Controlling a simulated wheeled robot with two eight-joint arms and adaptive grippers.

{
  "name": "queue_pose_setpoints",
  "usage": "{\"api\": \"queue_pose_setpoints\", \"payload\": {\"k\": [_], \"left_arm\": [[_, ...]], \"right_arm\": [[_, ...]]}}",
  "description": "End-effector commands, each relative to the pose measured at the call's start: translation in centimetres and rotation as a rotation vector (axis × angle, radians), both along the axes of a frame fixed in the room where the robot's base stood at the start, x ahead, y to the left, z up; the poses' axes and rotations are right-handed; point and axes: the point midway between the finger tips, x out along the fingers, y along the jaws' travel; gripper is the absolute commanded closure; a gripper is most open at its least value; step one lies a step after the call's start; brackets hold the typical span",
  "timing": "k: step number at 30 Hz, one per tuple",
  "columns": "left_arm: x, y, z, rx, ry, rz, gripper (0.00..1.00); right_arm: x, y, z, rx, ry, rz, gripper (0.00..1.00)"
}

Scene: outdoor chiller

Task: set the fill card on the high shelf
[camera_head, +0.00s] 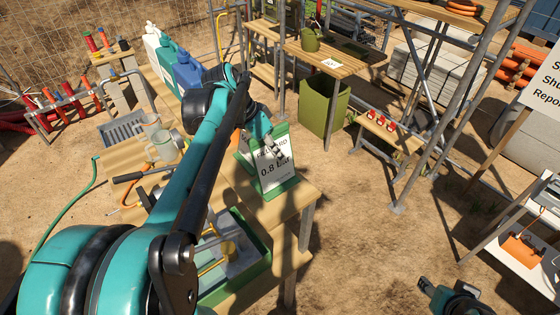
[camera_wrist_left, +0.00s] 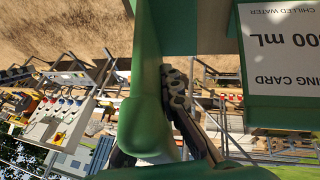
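A white card in a green stand (camera_head: 283,188) is at the near table's right end, its large print reading roughly "0.8" with a blurred unit. My left gripper (camera_head: 270,146) is at this card, with a dark finger across its upper part. The left wrist view shows a white card (camera_wrist_left: 285,55), upside down, reading "CHILLED WATER", "800 mL" and "ING CARD". There a dark finger (camera_wrist_left: 180,100) lies close against green material; the other finger and any grip are hidden. The high shelf (camera_head: 425,10) is at the top right. My right gripper (camera_head: 455,298) is low right, its fingers unclear.
A scaffold frame (camera_head: 462,90) stands at the right. Jugs (camera_head: 187,75), a glass mug (camera_head: 160,147) and a green tray (camera_head: 262,262) crowd the near table.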

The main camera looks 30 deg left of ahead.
Motion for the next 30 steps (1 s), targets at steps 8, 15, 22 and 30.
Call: {"api": "queue_pose_setpoints", "payload": {"k": [8,15,22,30], "left_arm": [[1.6,-0.6,-2.1,0.0,0.0,0.001,1.0],[1.5,-0.6,-4.9,0.0,0.0,0.001,1.0],[1.5,-0.6,-5.0,0.0,0.0,0.001,1.0],[1.5,-0.6,-5.4,0.0,0.0,0.001,0.74]], "right_arm": [[0.0,0.0,0.3,0.0,0.0,0.0,0.55],[0.0,0.0,0.5,0.0,0.0,0.0,0.55],[0.0,0.0,0.5,0.0,0.0,0.0,0.55],[0.0,0.0,0.2,0.0,0.0,0.0,0.55]]}}
